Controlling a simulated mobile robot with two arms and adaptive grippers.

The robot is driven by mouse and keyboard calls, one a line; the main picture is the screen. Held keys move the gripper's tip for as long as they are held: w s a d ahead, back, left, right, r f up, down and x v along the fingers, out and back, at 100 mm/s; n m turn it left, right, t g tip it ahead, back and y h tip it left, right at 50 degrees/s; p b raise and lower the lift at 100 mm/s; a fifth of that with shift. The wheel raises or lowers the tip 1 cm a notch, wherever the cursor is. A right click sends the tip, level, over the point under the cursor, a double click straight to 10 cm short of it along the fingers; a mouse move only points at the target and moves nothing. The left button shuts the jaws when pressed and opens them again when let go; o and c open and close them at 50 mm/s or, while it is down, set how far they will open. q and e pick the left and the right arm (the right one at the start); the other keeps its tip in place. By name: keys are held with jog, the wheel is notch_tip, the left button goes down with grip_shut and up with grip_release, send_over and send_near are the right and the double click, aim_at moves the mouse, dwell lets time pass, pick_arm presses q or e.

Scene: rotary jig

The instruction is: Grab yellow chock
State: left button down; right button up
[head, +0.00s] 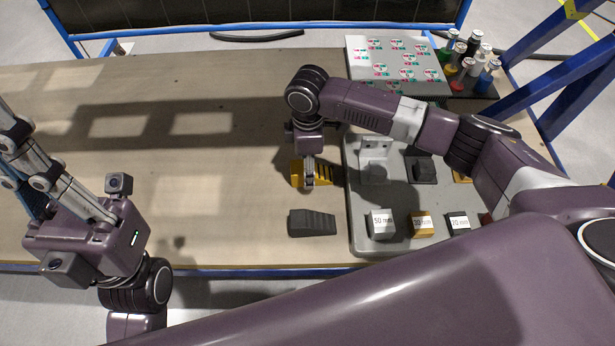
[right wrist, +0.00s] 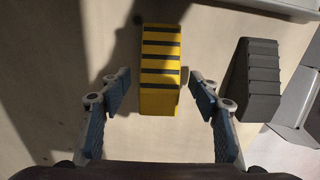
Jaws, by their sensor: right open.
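The yellow chock (head: 326,174) with dark stripes lies on the table, left of the grey tray. In the right wrist view the yellow chock (right wrist: 160,70) lies ahead, its near end between the open fingers of my right gripper (right wrist: 160,98). Both fingers stand apart from its sides. In the head view my right gripper (head: 309,178) points down over the chock and hides part of it. My left gripper (head: 20,145) is at the far left, cut by the picture edge, away from the chock; its fingertips are not clearly seen.
A dark grey chock (head: 312,222) lies close by in front; it also shows in the right wrist view (right wrist: 252,82). The grey tray (head: 358,240) with labelled blocks stands to the right. A patterned board (head: 395,62) and several coloured bottles (head: 470,62) are at the back. The table's left half is clear.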

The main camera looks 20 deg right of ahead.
jog(key=shift+f, duration=0.75)
jog(key=shift+r, duration=0.1)
jog(key=c, duration=1.5)
